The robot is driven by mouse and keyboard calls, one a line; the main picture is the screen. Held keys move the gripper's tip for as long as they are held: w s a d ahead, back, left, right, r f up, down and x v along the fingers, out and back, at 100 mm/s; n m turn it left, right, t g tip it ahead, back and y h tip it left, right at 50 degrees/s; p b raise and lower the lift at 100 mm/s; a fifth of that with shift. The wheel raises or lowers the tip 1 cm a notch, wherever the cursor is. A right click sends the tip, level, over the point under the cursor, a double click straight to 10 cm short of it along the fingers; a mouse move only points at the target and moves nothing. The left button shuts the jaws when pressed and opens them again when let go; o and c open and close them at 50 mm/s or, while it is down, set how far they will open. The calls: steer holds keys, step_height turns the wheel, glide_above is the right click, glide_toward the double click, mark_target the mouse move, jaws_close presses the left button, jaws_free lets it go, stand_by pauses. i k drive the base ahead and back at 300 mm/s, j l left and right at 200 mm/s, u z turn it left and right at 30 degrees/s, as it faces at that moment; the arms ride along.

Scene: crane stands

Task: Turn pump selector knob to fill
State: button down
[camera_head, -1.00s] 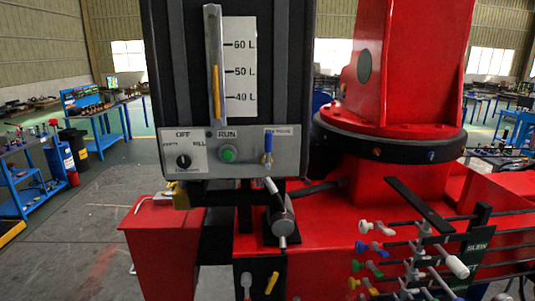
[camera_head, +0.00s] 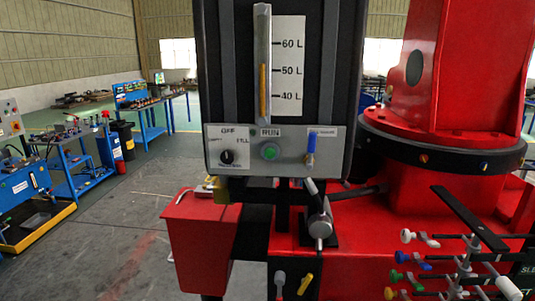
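The pump selector knob (camera_head: 227,157) is a small black round knob on a white label plate at the left of a grey control panel (camera_head: 292,164). The plate reads OFF at the top, with a word that looks like EMPTY at the left and FILL at the right. The knob's exact pointing direction is too small to tell. A green button (camera_head: 270,152) sits to its right under a small label. A blue-handled valve (camera_head: 311,150) is at the panel's right. My gripper is not in view.
A black tank with a level gauge (camera_head: 263,65) rises above the panel. A red crane base (camera_head: 443,90) stands at the right, with a bank of coloured levers (camera_head: 425,263) in front. Grey floor (camera_head: 120,215) is open at the left.

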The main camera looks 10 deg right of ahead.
mark_target(226, 156)
steer(key=k+j+u, duration=0.15)
steer(key=j, duration=0.2)
steer(key=k+j+u, duration=0.1)
steer(key=j, duration=0.25)
steer(key=k+j+u, duration=0.15)
steer(key=j, duration=0.2)
steer(key=i+j+u, duration=0.15)
steer(key=i+j, duration=0.15)
steer(key=j, duration=0.2)
steer(key=i+j+u, duration=0.15)
steer(key=i+j, duration=0.15)
steer(key=j, duration=0.15)
steer(key=i+l+u, duration=0.3)
steer(key=i+l, duration=0.15)
steer(key=i, duration=0.15)
steer(key=j+u, duration=0.2)
steer(key=l+z, duration=0.2)
